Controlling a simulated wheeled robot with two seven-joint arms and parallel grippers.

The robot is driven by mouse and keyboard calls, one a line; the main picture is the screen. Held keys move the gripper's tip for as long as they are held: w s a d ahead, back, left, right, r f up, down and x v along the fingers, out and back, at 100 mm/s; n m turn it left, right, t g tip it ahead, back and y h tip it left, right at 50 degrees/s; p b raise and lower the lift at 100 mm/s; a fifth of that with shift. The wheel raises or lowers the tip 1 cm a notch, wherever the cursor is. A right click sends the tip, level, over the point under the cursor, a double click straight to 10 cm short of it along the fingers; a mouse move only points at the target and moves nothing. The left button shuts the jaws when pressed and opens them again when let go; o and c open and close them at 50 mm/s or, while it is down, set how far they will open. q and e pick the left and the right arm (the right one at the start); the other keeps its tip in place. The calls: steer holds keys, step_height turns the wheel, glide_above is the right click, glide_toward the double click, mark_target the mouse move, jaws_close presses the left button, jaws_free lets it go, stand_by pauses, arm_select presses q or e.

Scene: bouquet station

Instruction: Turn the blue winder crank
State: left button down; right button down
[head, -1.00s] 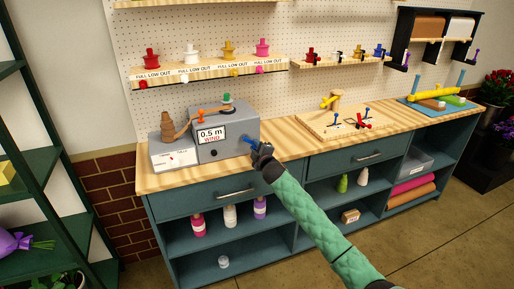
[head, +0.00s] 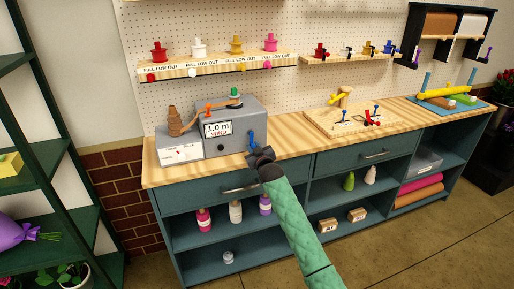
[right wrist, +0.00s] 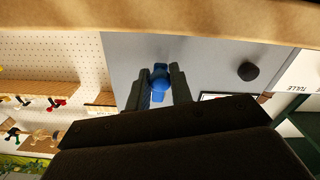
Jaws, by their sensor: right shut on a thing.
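The grey winder box (head: 235,118) stands on the wooden counter, and its display (head: 217,129) reads "1.0 m WIND". The blue winder crank (head: 252,138) is on the box's right side; in the head view its blue part stands roughly upright. My right gripper (head: 262,154) is at the crank's lower end. In the right wrist view the blue crank handle (right wrist: 159,80) sits between the two dark fingers of my right gripper (right wrist: 157,86), which is shut on it. The crank's mount is partly hidden by the fingers. My left gripper is not in view.
A brown spool-like stand (head: 174,121) and a white label panel (head: 181,153) are left of the winder. A dark knob (right wrist: 248,71) is on the box face. A wooden board with pegs (head: 355,118) lies to the right. Counter between them is clear.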

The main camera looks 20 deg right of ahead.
steer(key=shift+a+m, duration=0.5)
steer(key=shift+m, duration=0.3)
steer(key=shift+a+r+m, duration=0.25)
steer(key=shift+a+m, duration=0.15)
steer(key=shift+m, duration=0.7)
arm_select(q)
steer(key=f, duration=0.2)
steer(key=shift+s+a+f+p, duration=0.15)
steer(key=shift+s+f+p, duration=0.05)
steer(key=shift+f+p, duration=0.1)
arm_select(e)
steer(key=shift+m, duration=0.3)
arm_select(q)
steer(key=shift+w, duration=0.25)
arm_select(e)
steer(key=shift+a+r, duration=0.1)
steer(key=shift+r, duration=0.05)
